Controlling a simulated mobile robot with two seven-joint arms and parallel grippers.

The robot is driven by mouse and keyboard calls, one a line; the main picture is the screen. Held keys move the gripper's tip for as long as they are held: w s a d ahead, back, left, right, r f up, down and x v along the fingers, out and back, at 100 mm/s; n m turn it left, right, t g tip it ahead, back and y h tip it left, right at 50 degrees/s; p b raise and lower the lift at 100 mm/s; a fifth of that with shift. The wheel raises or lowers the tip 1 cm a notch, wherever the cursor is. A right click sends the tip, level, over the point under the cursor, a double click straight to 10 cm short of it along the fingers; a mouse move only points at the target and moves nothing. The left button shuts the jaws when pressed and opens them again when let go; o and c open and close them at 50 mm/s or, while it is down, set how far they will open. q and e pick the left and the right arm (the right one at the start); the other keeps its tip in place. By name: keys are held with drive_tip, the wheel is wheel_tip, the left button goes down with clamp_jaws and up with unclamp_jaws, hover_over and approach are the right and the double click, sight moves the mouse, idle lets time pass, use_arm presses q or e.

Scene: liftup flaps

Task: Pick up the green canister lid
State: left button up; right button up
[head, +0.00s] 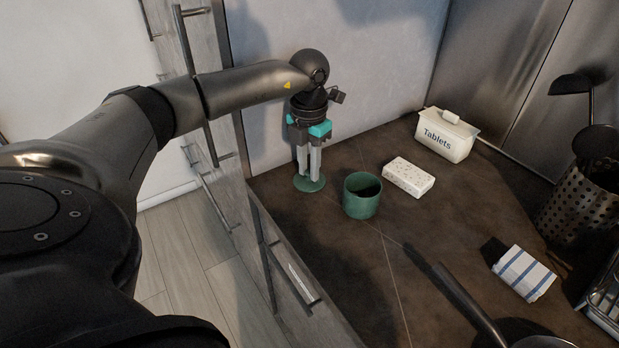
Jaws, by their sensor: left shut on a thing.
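The green canister lid (309,185) is a flat green disc at the left end of the dark counter, near the wall. My left gripper (309,174) points straight down and is shut on the lid. Its fingers hide the middle of the lid, and I cannot tell whether the lid rests on the counter or is slightly above it. The green canister (361,199) stands upright and open just right of the lid, apart from the fingers. My right gripper is not in view.
A white speckled block (408,177) and a white Tablets box (447,134) stand right of the canister. A striped cloth (524,273), a pan (543,342) and a perforated utensil holder (583,205) are farther right. The middle of the counter (440,225) is clear.

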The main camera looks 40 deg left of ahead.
use_arm(q)
clamp_jaws()
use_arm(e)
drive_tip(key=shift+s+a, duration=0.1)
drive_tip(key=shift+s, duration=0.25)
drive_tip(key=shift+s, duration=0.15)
use_arm(q)
drive_tip(key=shift+r, duration=0.1)
